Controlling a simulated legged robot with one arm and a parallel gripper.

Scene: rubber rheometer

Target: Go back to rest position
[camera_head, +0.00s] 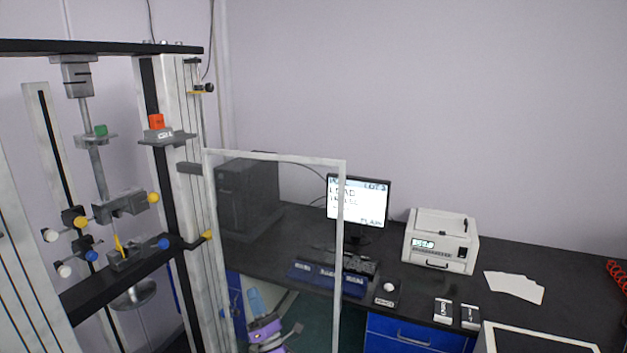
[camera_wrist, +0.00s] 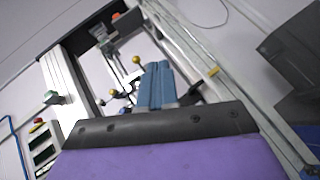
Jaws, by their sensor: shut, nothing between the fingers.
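My gripper (camera_head: 254,300) has blue fingers and a purple body and shows at the bottom centre of the head view, seen through or beside the clear door panel (camera_head: 345,210). In the wrist view my gripper (camera_wrist: 158,68) points up toward the test machine. Its two blue fingers lie together with nothing between them. The test machine (camera_head: 172,90) stands at the left of the head view, with grey clamps (camera_head: 125,205) and yellow, blue and white knobs. My gripper is apart from the clamps.
A dark bench carries a computer tower (camera_head: 247,190), a monitor (camera_head: 358,203), a white printer-like device (camera_head: 440,240), blue trays (camera_head: 327,278), small boxes (camera_head: 443,311) and white sheets (camera_head: 514,287). A blue drawer unit (camera_head: 415,335) is below. The door's frame stands close to my gripper.

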